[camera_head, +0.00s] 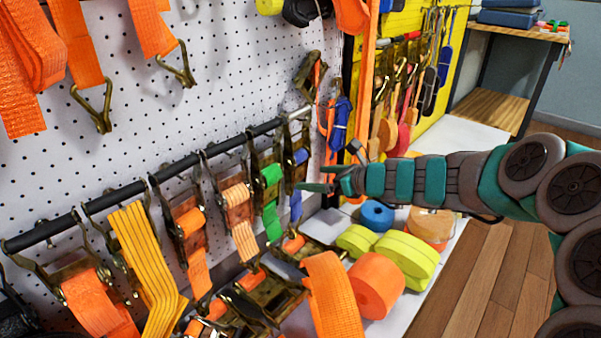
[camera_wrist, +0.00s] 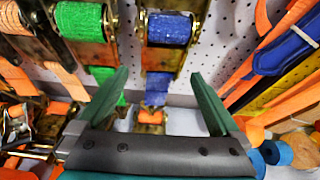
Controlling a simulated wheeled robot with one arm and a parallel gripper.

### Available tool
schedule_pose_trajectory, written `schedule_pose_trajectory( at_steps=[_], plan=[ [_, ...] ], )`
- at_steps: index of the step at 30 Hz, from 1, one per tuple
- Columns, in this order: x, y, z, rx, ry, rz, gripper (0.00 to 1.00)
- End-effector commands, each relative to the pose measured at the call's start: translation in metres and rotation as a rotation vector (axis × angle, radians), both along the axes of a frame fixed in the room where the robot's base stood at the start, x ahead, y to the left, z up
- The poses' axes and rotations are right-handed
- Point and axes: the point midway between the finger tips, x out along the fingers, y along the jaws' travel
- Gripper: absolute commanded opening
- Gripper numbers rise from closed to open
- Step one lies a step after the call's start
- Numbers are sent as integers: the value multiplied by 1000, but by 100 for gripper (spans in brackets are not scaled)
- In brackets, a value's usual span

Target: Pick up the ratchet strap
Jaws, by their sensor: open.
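Several ratchet straps hang from a dark bar on the white pegboard wall. The blue ratchet strap (camera_head: 301,156) is at the right end of the row, with the green one (camera_head: 271,176) just left of it. My gripper (camera_head: 303,188) is in front of the blue strap, its fingers apart and empty. In the wrist view the blue strap (camera_wrist: 169,30) lies ahead, between the lines of the two open fingers (camera_wrist: 160,85), its tail hanging down. The green strap (camera_wrist: 80,22) is ahead of the left finger. Whether a finger touches any strap cannot be told.
Below the bar, a white shelf holds an orange roll (camera_head: 378,285), yellow-green rolls (camera_head: 408,258) and a blue roll (camera_head: 377,215). Orange straps (camera_head: 80,45) hang higher on the pegboard. A wooden table (camera_head: 515,32) stands at the back right.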

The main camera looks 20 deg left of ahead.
Motion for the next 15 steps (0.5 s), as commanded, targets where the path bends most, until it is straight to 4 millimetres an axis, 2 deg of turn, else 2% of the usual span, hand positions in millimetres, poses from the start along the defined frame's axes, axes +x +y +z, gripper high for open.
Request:
schedule_pose_trajectory(
  at_steps=[15],
  plan=[
    [19, 35, -23, 6, 12, -13, 100]
  ],
)
